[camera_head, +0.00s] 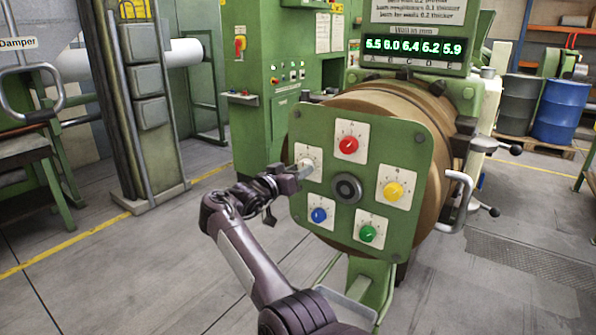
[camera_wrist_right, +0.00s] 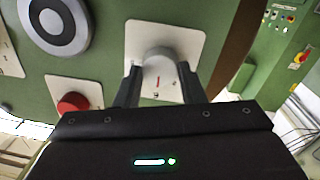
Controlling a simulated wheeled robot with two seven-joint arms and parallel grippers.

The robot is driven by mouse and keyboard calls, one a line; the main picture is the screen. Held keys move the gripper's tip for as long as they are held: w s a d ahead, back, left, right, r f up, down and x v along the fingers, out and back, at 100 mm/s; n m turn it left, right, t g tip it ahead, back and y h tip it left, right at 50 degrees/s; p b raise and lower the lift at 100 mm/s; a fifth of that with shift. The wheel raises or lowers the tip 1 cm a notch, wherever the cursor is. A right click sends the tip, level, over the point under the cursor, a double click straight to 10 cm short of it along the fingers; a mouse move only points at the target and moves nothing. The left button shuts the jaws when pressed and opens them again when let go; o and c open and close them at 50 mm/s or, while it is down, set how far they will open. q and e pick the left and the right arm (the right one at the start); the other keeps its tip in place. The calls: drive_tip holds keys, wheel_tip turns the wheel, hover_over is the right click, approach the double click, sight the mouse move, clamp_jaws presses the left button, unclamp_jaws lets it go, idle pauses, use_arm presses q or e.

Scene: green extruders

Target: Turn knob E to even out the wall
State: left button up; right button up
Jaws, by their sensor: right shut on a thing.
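The green square panel (camera_head: 413,150) on the round drum carries several coloured knobs on white plates around a dark central hub (camera_head: 346,188). My right gripper (camera_head: 299,171) reaches the panel's left side. In the right wrist view its fingers (camera_wrist_right: 158,88) are shut on the pale grey knob (camera_wrist_right: 158,70), one on each side. A red mark shows on that knob's face. The plate letters are too small to read, so I cannot confirm which knob is E. The display (camera_head: 415,50) reads about 5.5, 6.0, 6.4, 6.2, 5.9 above letters A to E. My left gripper is out of view.
The red knob (camera_head: 348,145), yellow knob (camera_head: 393,191), green knob (camera_head: 368,233) and blue knob (camera_head: 319,215) sit around the hub. A metal handle (camera_head: 463,200) sticks out at the panel's right. A green control cabinet (camera_head: 262,75) stands behind.

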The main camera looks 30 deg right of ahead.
drive_tip(key=shift+f+n+t+p, duration=0.1)
drive_tip(key=shift+n+t+p, duration=0.2)
drive_tip(key=shift+n+p, duration=2.75)
drive_tip(key=shift+n+t+p, duration=0.3)
drive_tip(key=shift+n+p, duration=0.85)
drive_tip(key=shift+n, duration=3.8)
drive_tip(key=o, duration=1)
drive_tip(key=v, duration=0.7)
drive_tip(key=shift+s+a+f+b, duration=0.15)
drive_tip(key=shift+a+f+b, duration=0.05)
drive_tip(key=shift+a+b, duration=0.15)
